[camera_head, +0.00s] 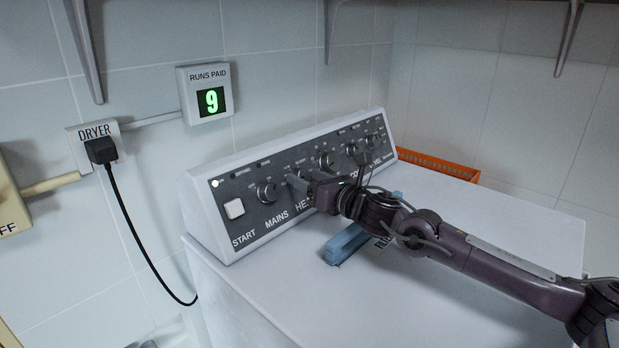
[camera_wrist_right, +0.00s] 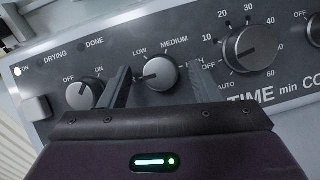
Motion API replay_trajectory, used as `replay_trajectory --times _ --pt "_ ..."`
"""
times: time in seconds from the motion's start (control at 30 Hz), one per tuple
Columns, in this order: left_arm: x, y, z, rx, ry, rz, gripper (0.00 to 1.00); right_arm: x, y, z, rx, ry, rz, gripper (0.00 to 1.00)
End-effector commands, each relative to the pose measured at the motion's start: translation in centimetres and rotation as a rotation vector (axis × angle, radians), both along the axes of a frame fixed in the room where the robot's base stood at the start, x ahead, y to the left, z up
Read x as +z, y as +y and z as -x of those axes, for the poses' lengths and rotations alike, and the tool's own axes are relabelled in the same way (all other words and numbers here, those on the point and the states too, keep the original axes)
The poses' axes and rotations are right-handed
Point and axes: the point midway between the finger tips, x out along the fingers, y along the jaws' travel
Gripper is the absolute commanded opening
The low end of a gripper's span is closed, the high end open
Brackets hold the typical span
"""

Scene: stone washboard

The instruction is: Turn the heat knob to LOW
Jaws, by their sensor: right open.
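The heat knob (camera_wrist_right: 158,74) is a round grey knob on the dark control panel. LOW and MEDIUM are printed above it, and part of HIGH shows at its right. Its pale pointer mark appears to point left, toward my left-hand finger in the picture, not up at LOW. My right gripper (camera_wrist_right: 160,80) is open, with one finger on each side of the knob and a gap visible around it. In the head view my right gripper (camera_head: 308,188) is at the panel above the HEAT lettering and hides most of the knob. My left gripper is not in view.
The mains knob (camera_wrist_right: 82,94) is close on the left and the time knob (camera_wrist_right: 250,47) close on the right. The start button (camera_head: 234,209) is at the panel's left end. A blue object (camera_head: 346,244) lies on the white top under my arm. An orange basket (camera_head: 438,165) is behind.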

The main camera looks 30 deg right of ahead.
Motion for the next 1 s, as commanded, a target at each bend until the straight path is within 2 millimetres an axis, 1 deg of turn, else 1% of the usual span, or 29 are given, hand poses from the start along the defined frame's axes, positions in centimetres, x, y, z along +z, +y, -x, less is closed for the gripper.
replay_trajectory --times 0.1,0.23,0.27,0.5,0.6,0.83,1.0 --pt "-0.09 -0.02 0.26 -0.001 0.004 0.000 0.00 -0.03 0.06 -0.07 0.001 0.001 0.000 0.57" --pt "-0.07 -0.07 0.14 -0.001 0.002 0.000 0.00 -0.04 0.03 -0.05 0.000 0.001 0.000 0.57" --pt "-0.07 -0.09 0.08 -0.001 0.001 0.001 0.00 -0.03 0.03 -0.05 0.000 0.000 0.000 0.55" --pt "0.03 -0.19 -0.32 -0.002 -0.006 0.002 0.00 -0.02 0.02 -0.05 0.000 0.000 0.000 0.23" --pt "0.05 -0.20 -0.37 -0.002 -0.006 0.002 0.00 -0.01 0.01 -0.05 0.000 0.000 -0.001 0.13" --pt "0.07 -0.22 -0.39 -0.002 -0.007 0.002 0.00 0.00 0.05 -0.04 -0.009 0.007 -0.020 0.13" --pt "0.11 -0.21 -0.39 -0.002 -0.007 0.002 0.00 0.07 0.12 -0.02 -0.037 0.026 -0.078 0.13"
